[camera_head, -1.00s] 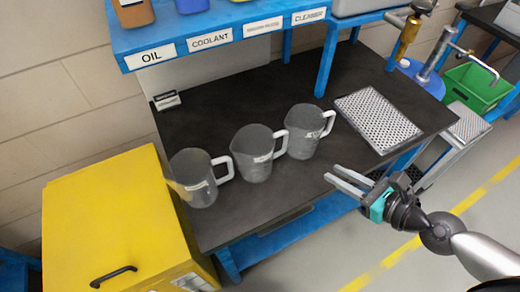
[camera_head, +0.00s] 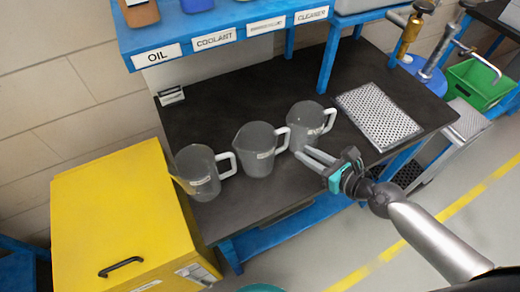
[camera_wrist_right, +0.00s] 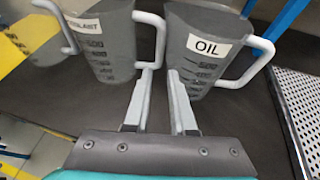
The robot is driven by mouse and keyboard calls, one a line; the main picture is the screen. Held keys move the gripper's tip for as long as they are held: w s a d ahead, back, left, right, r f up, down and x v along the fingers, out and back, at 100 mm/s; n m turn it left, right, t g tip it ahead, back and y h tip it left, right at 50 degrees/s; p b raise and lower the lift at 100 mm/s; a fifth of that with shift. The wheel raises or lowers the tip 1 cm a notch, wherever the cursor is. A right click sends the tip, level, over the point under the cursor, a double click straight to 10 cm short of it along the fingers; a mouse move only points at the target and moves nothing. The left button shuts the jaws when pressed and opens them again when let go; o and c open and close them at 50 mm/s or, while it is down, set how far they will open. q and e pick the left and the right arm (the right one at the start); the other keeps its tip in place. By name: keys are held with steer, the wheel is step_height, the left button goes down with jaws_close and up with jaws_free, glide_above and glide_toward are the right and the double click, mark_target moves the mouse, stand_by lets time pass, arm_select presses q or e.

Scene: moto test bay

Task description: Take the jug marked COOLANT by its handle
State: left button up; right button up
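Three grey measuring jugs with white handles stand upright on the dark bench top. The middle jug (camera_head: 257,150) has a label that seems to end in "LANT" in the right wrist view (camera_wrist_right: 108,45); its start is hard to read. The right jug (camera_head: 306,127) reads OIL in the wrist view (camera_wrist_right: 203,50). The left jug's label (camera_head: 198,173) is too small to read. My right gripper (camera_head: 305,156) is open and empty, right of the middle jug and in front of the right jug. In the wrist view the middle jug's handle (camera_wrist_right: 158,38) is just beyond the fingertips (camera_wrist_right: 160,72).
A blue shelf (camera_head: 160,70) with labels stands over the back of the bench. A perforated metal plate (camera_head: 378,117) lies right of the jugs. A yellow cabinet (camera_head: 115,215) stands at the left. A teal sliver at the bottom edge is too cut off to identify.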

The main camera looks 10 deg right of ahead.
steer(key=shift+b+x, duration=0.4)
steer(key=shift+x, duration=2.5)
jaws_close()
